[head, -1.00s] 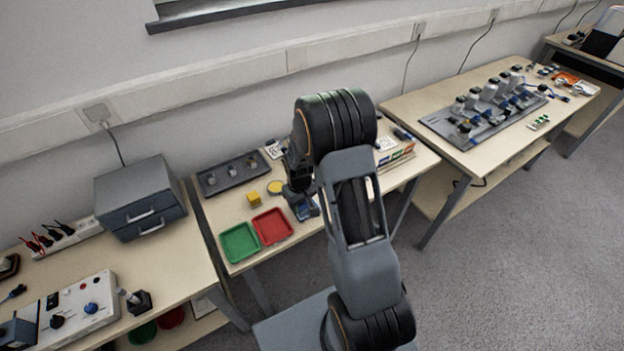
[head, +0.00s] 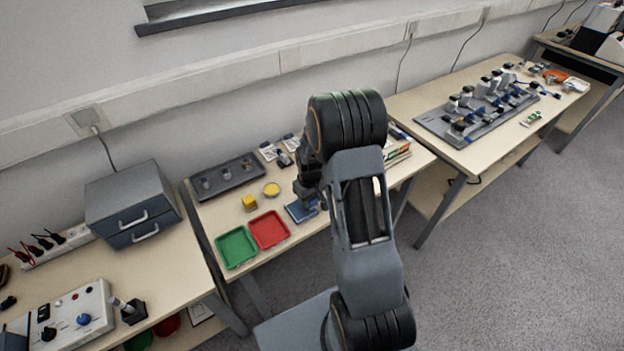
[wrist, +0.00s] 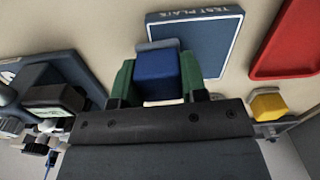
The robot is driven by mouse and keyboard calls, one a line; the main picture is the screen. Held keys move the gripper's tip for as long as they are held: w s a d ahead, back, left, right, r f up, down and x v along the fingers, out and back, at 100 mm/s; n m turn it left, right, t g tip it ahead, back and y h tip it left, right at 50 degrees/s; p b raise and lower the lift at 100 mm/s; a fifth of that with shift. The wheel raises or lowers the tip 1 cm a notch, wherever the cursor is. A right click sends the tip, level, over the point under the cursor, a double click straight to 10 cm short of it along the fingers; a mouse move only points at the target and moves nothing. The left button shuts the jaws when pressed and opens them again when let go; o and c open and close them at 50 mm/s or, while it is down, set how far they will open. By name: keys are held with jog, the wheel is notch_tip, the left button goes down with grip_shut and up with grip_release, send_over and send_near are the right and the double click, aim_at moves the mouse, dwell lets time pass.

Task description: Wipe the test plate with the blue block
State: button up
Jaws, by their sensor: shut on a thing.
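The test plate (wrist: 213,42) is a flat blue plate with a white border and lettering, lying on the table. It also shows in the head view (head: 298,211), partly hidden by my arm. My gripper (wrist: 157,82) has green fingers shut on the blue block (wrist: 157,72), one on each side. The block has a grey layer at its far end, which overlaps the plate's edge in the wrist view. I cannot tell whether it touches the plate. In the head view my gripper (head: 310,197) is at the plate's right side, and the block is not clearly seen.
A grey rack (head: 227,180) stands behind. Small devices (head: 284,150) lie at the back.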

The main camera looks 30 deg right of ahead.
jog(key=shift+d+r+p, duration=0.25)
jog(key=shift+r+p, duration=0.1)
jog(key=shift+w+r+p, duration=0.1)
jog(key=shift+r+p, duration=0.2)
jog(key=shift+r, duration=0.6)
jog(key=shift+a+r+p, duration=0.1)
jog(key=shift+r+p, duration=0.2)
jog(key=shift+r, duration=0.05)
jog(key=shift+r+p, duration=1.65)
jog(key=shift+r, duration=0.8)
